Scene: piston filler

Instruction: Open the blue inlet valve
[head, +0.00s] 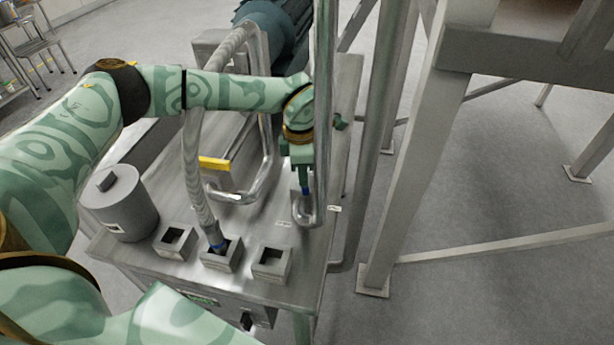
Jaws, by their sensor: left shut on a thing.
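The blue inlet valve shows only as a small blue part (306,190), by the bent steel pipe at the right side of the steel table. My left gripper (305,181) reaches down to it from above. Its jaws are shut on the blue part. The fingers and the upright pipe hide most of the valve, so its angle cannot be made out. My right gripper is not in view.
The steel table (145,256) carries a grey canister (120,203), several square sockets and a hose (195,165) ending in one socket. A yellow bar (214,163) lies left of my gripper. Steel frame posts (416,165) stand to the right, with open floor beyond.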

